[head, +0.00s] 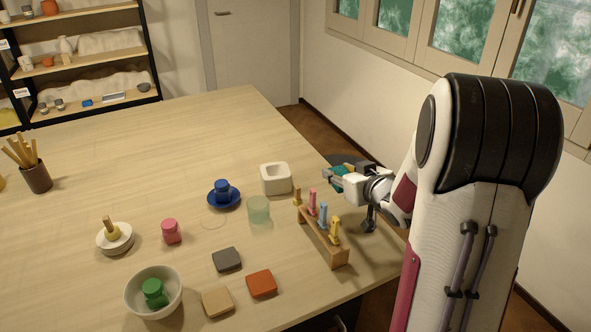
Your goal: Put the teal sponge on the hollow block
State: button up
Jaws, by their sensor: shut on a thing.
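My gripper (334,175) is shut on the teal sponge (344,169), holding it above the right side of the table. Part of the sponge is hidden by the fingers. The hollow block (275,187), a white square block with a rounded opening on top, stands upright on the table to the left of my gripper. The sponge and the block are apart, and nothing shows in the block's opening.
A wooden rack (322,243) with several coloured pegs stands just below my gripper in the picture. A pale green glass (258,210) and a blue saucer (211,199) with a blue object are near the block.

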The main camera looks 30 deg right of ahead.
jog(key=w+a+r+n+y, duration=0.1)
jog(key=w+a+n+y, duration=0.2)
jog(key=w+a, duration=0.35)
notch_tip(320, 180, up, 6)
jog(key=n+g+y, duration=0.1)
jog(key=n+y, duration=0.2)
jog(key=y, duration=0.1)
send_over(274, 169)
jog(key=shift+s+a+h, duration=0.1)
jog(key=shift+h, duration=0.2)
jog(key=shift+f+m, duration=0.15)
jog(key=shift+m, duration=0.15)
jog(key=shift+f, duration=3.05)
jog(key=shift+f, duration=0.1)
jog(key=shift+f, duration=1.75)
jog(key=shift+f, duration=0.15)
